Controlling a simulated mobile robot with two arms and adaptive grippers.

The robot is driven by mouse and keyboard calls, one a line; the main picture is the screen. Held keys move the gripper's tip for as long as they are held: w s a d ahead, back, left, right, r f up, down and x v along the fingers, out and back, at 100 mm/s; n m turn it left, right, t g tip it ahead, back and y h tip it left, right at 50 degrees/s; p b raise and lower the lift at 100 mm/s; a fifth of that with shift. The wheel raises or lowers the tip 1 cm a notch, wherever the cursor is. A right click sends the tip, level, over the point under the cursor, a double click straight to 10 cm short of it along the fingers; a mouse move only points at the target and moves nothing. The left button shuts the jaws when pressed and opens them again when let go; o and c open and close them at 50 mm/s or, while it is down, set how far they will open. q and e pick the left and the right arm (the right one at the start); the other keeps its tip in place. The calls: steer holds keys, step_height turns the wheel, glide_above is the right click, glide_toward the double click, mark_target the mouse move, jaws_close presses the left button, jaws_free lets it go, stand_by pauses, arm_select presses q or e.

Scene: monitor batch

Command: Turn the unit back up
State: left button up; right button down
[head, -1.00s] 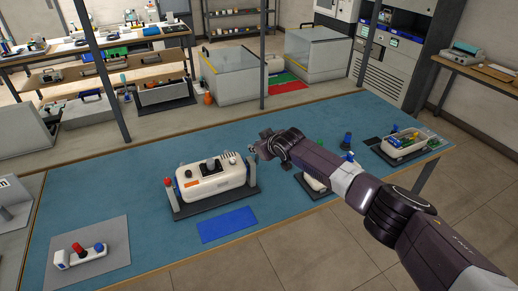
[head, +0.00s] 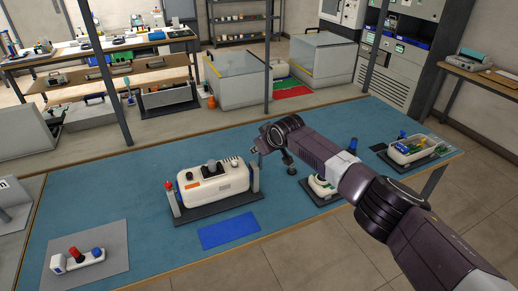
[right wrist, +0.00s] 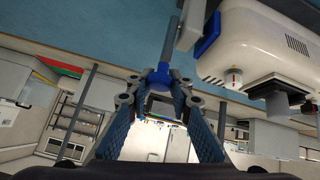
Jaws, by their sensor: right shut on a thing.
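The unit (head: 214,186) is a white rounded box with dark knobs and an orange label, lying in a dark cradle (head: 220,208) on the blue bench mat. A post with a red top (head: 169,185) stands at the cradle's left end. My right gripper (head: 257,150) is at the cradle's right end. In the right wrist view, its fingers are closed around a blue knob (right wrist: 160,74) on a grey rod. The unit's white shell (right wrist: 262,45) is close by at the right, with knobs hanging toward the lower part of the picture. My left gripper is out of view.
A bright blue pad (head: 229,231) lies in front of the cradle. A grey mat (head: 105,268) at left carries a small white device with red and blue knobs (head: 78,260). Two other devices on dark bases, a near one (head: 322,188) and a far one (head: 408,149), stand to the right.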

steer(key=shift+w+d+r, duration=0.2)
steer(key=shift+w+r, duration=0.1)
steer(key=shift+r, duration=0.1)
stand_by(0.3)
steer(key=c, duration=1.8)
jaws_free()
steer(key=shift+f, duration=0.1)
steer(key=shift+o, duration=0.3)
steer(key=shift+s+d+f, duration=0.1)
steer(key=shift+f, duration=0.05)
steer(key=shift+s, duration=0.15)
steer(key=v, duration=1.1)
steer(key=shift+s+d+r, duration=0.15)
steer(key=shift+r, duration=0.2)
